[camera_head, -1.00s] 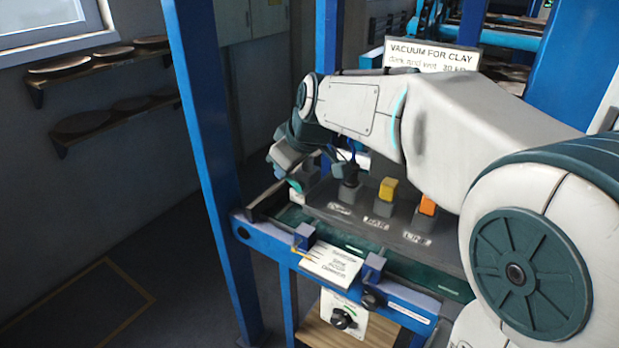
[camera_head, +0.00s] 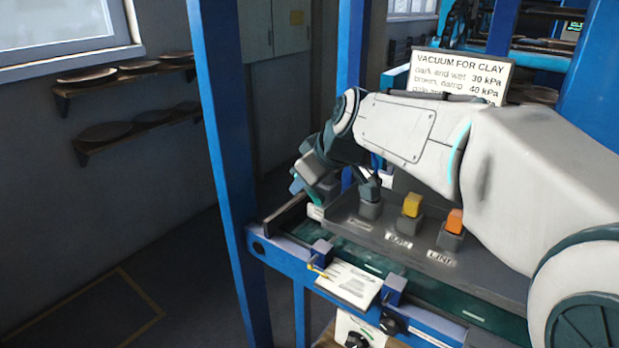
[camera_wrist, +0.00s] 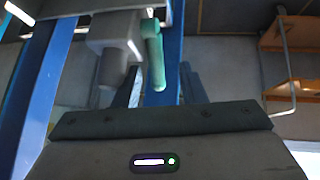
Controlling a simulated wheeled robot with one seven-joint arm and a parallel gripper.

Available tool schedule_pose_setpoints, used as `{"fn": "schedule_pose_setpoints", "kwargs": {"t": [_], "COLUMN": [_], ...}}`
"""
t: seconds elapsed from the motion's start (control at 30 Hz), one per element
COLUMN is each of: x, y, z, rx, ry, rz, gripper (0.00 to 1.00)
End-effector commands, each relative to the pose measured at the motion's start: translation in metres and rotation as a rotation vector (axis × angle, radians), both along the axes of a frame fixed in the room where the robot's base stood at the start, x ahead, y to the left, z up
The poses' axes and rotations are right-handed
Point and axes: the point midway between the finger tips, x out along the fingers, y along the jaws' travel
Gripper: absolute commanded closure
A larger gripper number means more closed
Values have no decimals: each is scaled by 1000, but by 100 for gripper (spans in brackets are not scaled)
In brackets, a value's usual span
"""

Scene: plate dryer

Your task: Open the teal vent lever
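The teal vent lever (camera_wrist: 154,62) shows in the wrist view as a rounded green-teal bar hanging from a pale grey housing (camera_wrist: 117,45). My gripper (camera_wrist: 160,86) has its two dark fingers apart, one on each side of the lever's lower end in the picture. A gap shows on both sides, and I cannot tell whether the lever lies between the fingers or beyond them. In the head view my gripper (camera_head: 305,178) is at the left end of the control panel, and a little teal shows there. The lever is mostly hidden by my wrist.
The panel (camera_head: 345,218) carries a dark switch (camera_head: 370,202), a yellow switch (camera_head: 411,206) and an orange switch (camera_head: 454,222) right of my gripper. A blue post (camera_head: 222,150) stands to the left. A sign (camera_head: 462,75) stands behind my arm. Shelves (camera_head: 130,75) with plates are on the wall.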

Motion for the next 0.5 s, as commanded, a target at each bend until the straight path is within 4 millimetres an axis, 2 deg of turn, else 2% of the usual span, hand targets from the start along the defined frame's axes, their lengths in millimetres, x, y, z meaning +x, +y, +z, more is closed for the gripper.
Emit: {"fn": "schedule_pose_setpoints", "kwargs": {"t": [0.27, 0.37, 0.5], "x": [0, -4, -16], "y": [-3, -6, -17], "z": [3, 10, 31], "rx": [0, 1, 2], "ry": [-4, -5, -8], "rz": [-4, -5, -6], "gripper": [63, 63, 63]}}
